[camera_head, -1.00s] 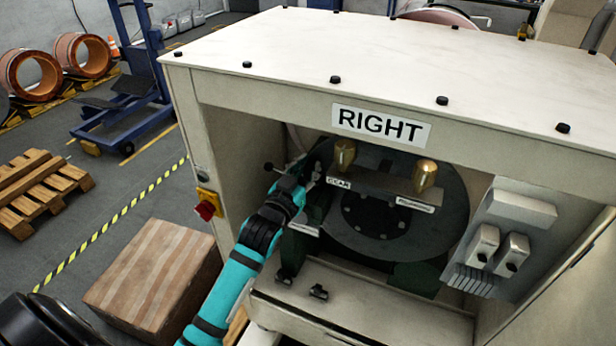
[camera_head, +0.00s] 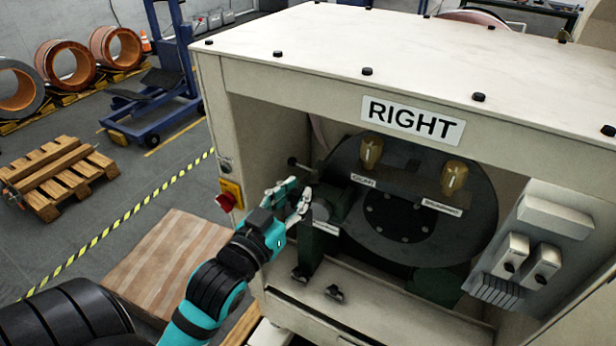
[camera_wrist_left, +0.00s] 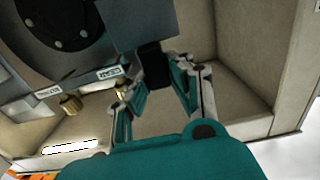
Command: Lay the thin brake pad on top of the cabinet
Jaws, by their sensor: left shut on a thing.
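The cabinet is the cream housing with the RIGHT label; its flat top (camera_head: 420,55) is in the head view, above the open bay. My left gripper (camera_head: 299,202) is at the bay's left side, below the level of the top, in front of the dark disc (camera_head: 400,215). In the left wrist view my left gripper (camera_wrist_left: 158,82) is shut on a small dark block, which appears to be the thin brake pad (camera_wrist_left: 154,64). The fingers partly hide it, and it cannot be made out clearly in the head view. My right gripper is not in view.
Black bolts line the top's edges; its middle is bare. Two brass knobs (camera_head: 371,152) (camera_head: 454,176) stand by the disc. A red switch (camera_head: 228,199) is on the left post. Switch boxes (camera_head: 527,257) are at right. A wooden crate (camera_head: 165,258) stands at left.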

